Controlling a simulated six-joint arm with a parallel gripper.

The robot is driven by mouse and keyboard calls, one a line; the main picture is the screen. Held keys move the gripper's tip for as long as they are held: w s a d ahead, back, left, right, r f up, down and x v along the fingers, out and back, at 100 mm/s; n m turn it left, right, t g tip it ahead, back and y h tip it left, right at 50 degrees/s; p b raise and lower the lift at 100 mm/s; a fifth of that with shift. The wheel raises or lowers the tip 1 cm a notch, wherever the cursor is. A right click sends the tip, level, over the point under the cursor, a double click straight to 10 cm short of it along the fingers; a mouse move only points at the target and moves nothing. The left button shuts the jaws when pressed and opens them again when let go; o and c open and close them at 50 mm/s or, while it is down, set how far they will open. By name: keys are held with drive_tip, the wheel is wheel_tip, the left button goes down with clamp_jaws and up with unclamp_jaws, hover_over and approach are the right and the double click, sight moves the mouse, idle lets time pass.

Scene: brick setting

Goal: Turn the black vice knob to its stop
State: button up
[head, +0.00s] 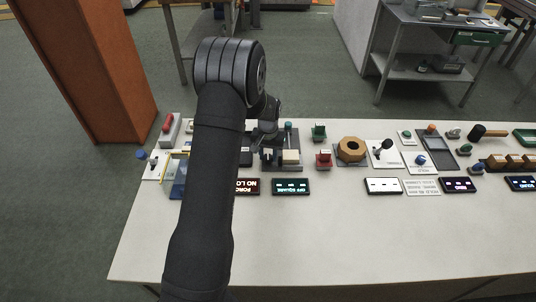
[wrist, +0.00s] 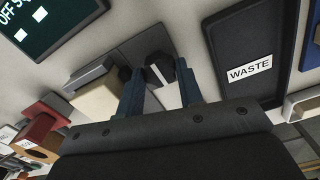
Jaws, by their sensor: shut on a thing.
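The vice stands on the bench right of my arm, with a pale block (head: 291,157) at its jaws. In the wrist view the pale block (wrist: 98,99) and the vice's grey jaw (wrist: 88,76) lie left of my fingers. My gripper (head: 268,153) is low beside the vice's left end. In the wrist view my gripper's two blue fingers (wrist: 160,84) reach down around the dark vice knob (wrist: 159,69) and are shut on it. The fingers hide much of the knob, and its turn angle cannot be read. In the head view I cannot tell it from the gripper.
An OFF SQUARE display (head: 291,187) stands in front of the vice. In the wrist view a black WASTE tray (wrist: 262,50) is close right of my fingers. The bench front is clear.

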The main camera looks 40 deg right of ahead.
sight(268, 156)
drive_tip(key=shift+m, duration=0.8)
drive_tip(key=o, duration=0.7)
drive_tip(key=shift+r, duration=0.1)
wheel_tip(268, 156, up, 17)
drive_tip(key=shift+r, duration=0.2)
drive_tip(key=shift+f, duration=0.15)
wheel_tip(268, 156, down, 17)
drive_tip(key=shift+f, duration=0.15)
idle(0.4)
